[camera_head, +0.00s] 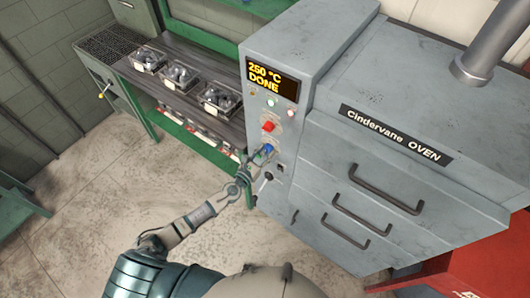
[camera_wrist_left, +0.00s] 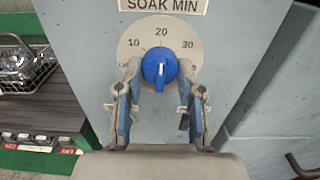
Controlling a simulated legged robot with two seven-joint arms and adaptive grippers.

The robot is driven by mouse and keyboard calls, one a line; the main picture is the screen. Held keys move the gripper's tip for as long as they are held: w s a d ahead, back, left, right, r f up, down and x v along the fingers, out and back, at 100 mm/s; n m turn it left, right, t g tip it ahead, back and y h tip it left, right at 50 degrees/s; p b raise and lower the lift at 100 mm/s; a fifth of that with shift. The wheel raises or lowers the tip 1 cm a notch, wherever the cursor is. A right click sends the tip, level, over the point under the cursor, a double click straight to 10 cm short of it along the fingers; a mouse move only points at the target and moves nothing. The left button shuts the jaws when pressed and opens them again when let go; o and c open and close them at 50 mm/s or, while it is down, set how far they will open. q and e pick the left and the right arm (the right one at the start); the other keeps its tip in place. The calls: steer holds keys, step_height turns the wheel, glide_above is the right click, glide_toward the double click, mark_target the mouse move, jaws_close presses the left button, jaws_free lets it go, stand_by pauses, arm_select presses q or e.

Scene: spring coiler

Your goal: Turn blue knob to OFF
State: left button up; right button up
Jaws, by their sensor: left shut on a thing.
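The blue knob (camera_wrist_left: 160,66) sits on a round pale dial (camera_wrist_left: 126,48) under a label reading SOAK MIN. The numbers 10, 20 and 30 show; the lower part of the dial is hidden. The knob's narrow grip points straight down in the left wrist view. My left gripper (camera_wrist_left: 160,70) is shut on the knob, one finger on each side. In the head view, the knob (camera_head: 267,149) is on the oven's front panel, with my left gripper (camera_head: 261,157) at it. My right gripper is not in view.
The grey oven (camera_head: 335,65) has a display (camera_head: 271,81) reading 250 °C DONE. A red button (camera_head: 268,127) is above the knob and a black lever (camera_head: 268,176) is below it. A green-framed bench (camera_head: 175,105) with several wire baskets stands left. Open floor lies in front.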

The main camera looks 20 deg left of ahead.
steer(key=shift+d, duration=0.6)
arm_select(q)
steer(key=shift+n, duration=0.5)
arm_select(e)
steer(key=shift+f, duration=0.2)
arm_select(q)
steer(key=n+b, duration=0.1)
steer(key=n, duration=1.2)
steer(key=shift+r+n, duration=0.1)
steer(key=shift+n, duration=0.3)
steer(key=n+p, duration=0.1)
steer(key=n, duration=0.3)
steer(key=shift+n+p, duration=0.35)
steer(key=shift+n, duration=0.15)
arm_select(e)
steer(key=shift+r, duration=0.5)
arm_select(q)
steer(key=o, duration=1.1)
